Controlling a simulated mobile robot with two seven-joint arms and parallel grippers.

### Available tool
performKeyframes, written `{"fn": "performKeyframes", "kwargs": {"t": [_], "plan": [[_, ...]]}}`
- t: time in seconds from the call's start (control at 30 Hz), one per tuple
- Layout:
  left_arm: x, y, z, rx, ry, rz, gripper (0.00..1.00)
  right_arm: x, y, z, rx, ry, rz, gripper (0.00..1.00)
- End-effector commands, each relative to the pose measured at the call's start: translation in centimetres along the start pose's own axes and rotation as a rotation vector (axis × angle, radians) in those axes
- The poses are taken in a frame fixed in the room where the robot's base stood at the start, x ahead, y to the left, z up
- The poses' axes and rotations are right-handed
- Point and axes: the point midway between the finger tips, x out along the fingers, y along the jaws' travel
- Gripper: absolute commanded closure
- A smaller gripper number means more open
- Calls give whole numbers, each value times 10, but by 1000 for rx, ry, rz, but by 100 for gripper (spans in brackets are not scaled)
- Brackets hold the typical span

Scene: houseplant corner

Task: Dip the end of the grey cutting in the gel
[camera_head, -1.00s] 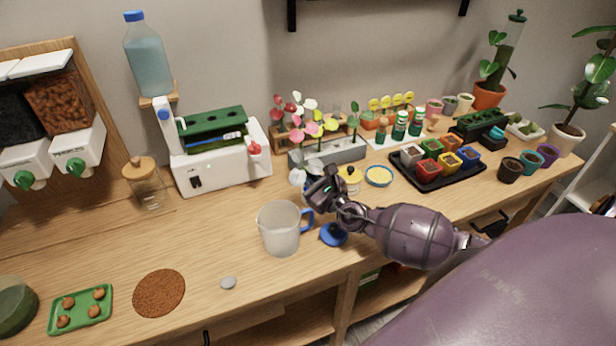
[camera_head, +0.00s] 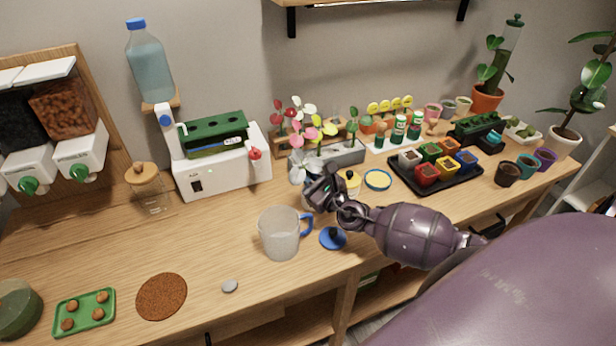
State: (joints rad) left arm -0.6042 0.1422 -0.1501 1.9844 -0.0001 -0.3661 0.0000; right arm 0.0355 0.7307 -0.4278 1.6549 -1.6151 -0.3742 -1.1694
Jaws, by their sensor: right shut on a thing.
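My right gripper (camera_head: 316,190) is shut at the front of the cutting rack, behind the jug. Pale grey leaves (camera_head: 298,168), which look like the grey cutting, rise just beside its fingers; its grip and the cutting's lower end are hidden. A small yellow jar (camera_head: 352,185) with a dark top stands just right of the gripper. Right of it is a shallow blue-rimmed dish (camera_head: 378,187); I cannot tell which holds the gel. My left gripper is not in view.
A clear jug (camera_head: 280,234) with a blue handle stands in front of the gripper. The grey rack (camera_head: 340,160) with colourful cuttings is behind it. A black tray (camera_head: 440,187) of coloured pots is to the right.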

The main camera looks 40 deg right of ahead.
Motion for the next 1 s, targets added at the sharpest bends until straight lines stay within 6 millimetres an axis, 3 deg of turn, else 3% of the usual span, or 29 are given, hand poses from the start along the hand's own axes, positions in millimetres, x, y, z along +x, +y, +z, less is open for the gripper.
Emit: {"fn": "performKeyframes", "kwargs": {"t": [0.63,1.0], "plan": [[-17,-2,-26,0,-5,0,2,3,-14,41,1,-1,-1,100],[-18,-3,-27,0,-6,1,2,4,-17,46,0,-1,-1,100]]}}
